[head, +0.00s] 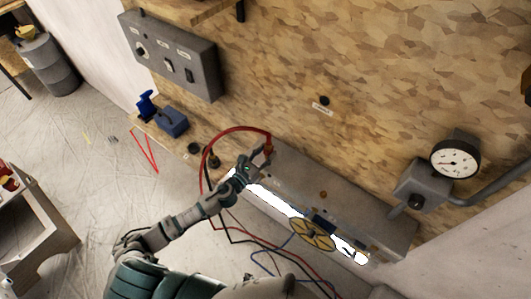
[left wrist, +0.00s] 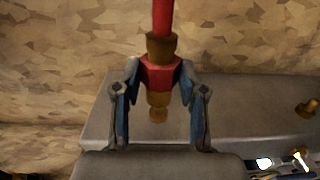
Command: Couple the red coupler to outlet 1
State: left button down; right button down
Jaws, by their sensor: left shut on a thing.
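My left gripper (head: 257,158) is shut on the red coupler (head: 267,149), at the left end of the grey box on the wall. In the left wrist view, the two fingers (left wrist: 160,92) clasp the coupler's red body (left wrist: 160,76) from both sides. A red hose rises from its brass collar and its brass tip (left wrist: 158,107) points down in front of the grey box. A brass fitting (left wrist: 308,108) sticks out of the box at the right; it also shows in the head view (head: 323,195). I cannot read which outlet is number 1. My right gripper is out of view.
The grey box (head: 345,205) runs along the wooden wall. Below it are a yellow wheel (head: 312,235) and loose red, black and blue hoses. A pressure gauge (head: 455,160) is at the right. A control panel (head: 170,55) and blue vise (head: 168,120) are at upper left.

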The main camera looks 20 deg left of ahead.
pick_arm(q)
jog(key=shift+f+b, duration=0.95)
jog(key=shift+f, duration=0.2)
jog(key=c, duration=0.6)
grip_release()
jog(key=v, duration=1.2)
jog(key=shift+f, duration=0.1)
